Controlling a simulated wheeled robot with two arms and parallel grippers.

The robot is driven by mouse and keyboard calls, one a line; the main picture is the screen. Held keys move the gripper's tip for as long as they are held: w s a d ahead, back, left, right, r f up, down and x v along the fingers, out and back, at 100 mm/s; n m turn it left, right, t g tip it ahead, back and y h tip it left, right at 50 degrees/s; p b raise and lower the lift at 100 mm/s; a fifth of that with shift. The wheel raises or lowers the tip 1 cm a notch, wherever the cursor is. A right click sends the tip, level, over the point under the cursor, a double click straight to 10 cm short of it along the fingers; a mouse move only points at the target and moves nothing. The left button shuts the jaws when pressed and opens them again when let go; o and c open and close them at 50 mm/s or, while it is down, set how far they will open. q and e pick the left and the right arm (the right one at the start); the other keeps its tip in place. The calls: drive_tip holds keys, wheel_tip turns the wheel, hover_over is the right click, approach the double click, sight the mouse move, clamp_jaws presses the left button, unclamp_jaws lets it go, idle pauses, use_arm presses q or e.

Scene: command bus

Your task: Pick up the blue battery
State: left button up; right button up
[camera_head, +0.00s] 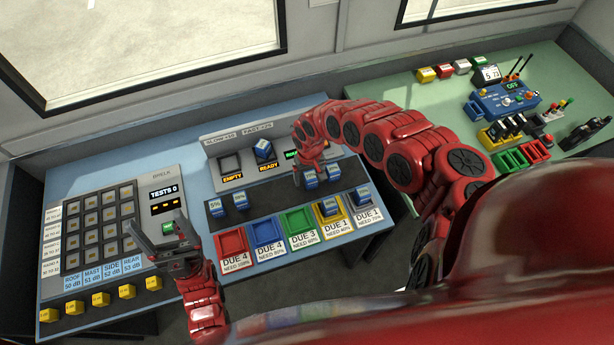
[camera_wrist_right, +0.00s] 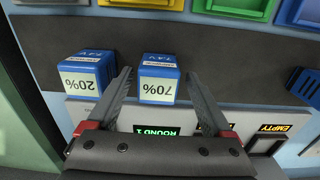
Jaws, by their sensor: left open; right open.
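Several blue batteries with white percent labels are in view. In the right wrist view, the 70% battery (camera_wrist_right: 159,80) stands between the open fingers of my right gripper (camera_wrist_right: 157,100), with no clear grip on it. The 20% battery (camera_wrist_right: 88,76) stands just left of the left finger. In the head view my right gripper (camera_head: 306,166) is above two batteries on the dark strip, one under it (camera_head: 310,181) and one to its right (camera_head: 334,173); it partly hides the first. My left gripper (camera_head: 165,240) is open and empty near the keypad panel.
Another battery (camera_head: 263,149) sits at the charger panel (camera_head: 217,150), and two more (camera_head: 214,208) (camera_head: 240,200) stand left on the strip. Coloured trays, including a red one (camera_head: 232,242), line the front. Batteries are at the yellow (camera_head: 330,222) and white trays. A green table (camera_head: 440,110) stands right.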

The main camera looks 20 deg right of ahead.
drive_tip(key=shift+s+d+r, duration=0.15)
drive_tip(key=shift+s+r, duration=0.2)
drive_tip(key=shift+s, duration=0.15)
drive_tip(key=c, duration=0.4)
drive_tip(key=shift+c, duration=1.2)
drive_tip(key=shift+w+f, duration=0.2)
drive_tip(key=shift+w, duration=0.05)
drive_tip(key=c, duration=0.4)
drive_tip(key=shift+r, duration=0.1)
clamp_jaws()
